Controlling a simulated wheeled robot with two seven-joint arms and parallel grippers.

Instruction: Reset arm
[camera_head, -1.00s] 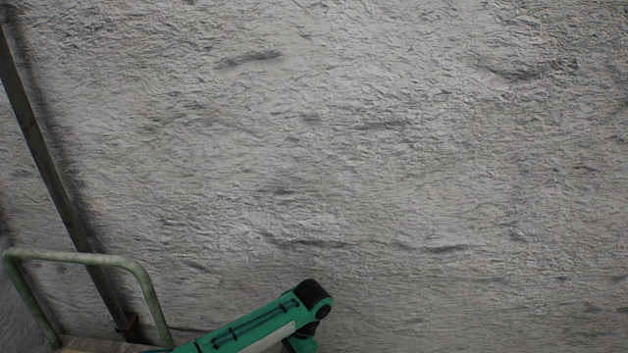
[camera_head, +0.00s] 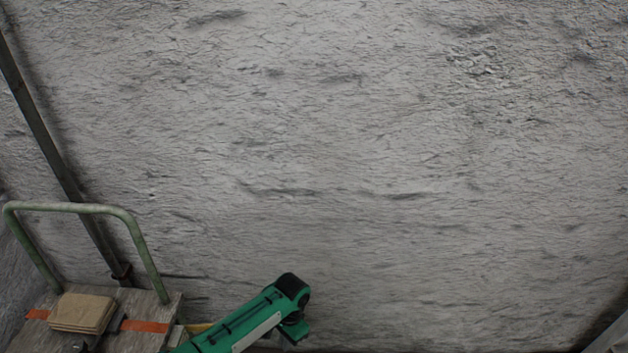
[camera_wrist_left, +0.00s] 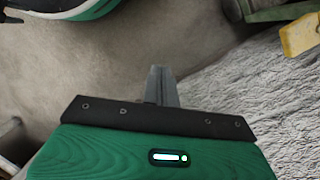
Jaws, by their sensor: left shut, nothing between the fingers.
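My left arm (camera_head: 240,322), green with a black joint, comes up from the bottom of the head view in front of the wall. In the left wrist view my left gripper (camera_wrist_left: 160,72) shows as two narrow grey fingers pressed together. It is shut and empty, above bare grey-brown floor. My right gripper is in neither view.
A rough grey plaster wall (camera_head: 350,130) fills most of the head view. At lower left stands a trolley with a green handle (camera_head: 75,208), bearing a stack of flat brown pieces (camera_head: 82,313). A dark post (camera_head: 45,155) leans behind it. A yellow object (camera_wrist_left: 300,35) shows in the wrist view.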

